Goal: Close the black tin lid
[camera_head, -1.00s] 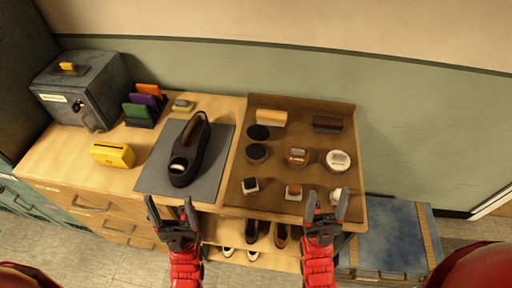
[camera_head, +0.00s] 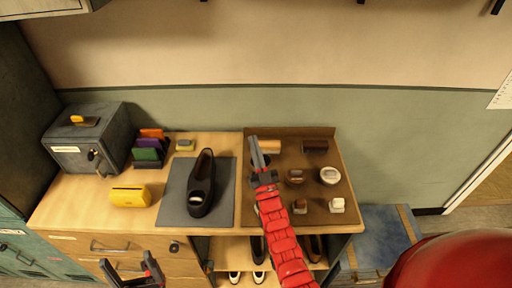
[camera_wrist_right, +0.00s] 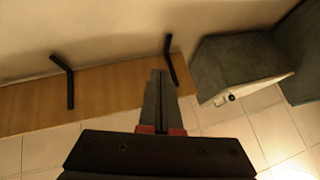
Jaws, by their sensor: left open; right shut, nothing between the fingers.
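My right gripper (camera_head: 255,152) reaches over the left part of the brown mat (camera_head: 243,215) with its fingers shut and empty. It and its red arm cover the place of the black tin and its lid, so I cannot tell how the lid lies or whether I touch it. My right fingertips also show in the right wrist view (camera_wrist_right: 160,78), with no tin there. My left gripper (camera_head: 132,272) is open and empty, low in front of the drawers.
A brown tin (camera_head: 295,176), a white-topped tin (camera_head: 330,175) and brushes (camera_head: 315,146) stand on the mat. A black shoe (camera_head: 201,185) lies on a grey mat (camera_head: 172,190).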

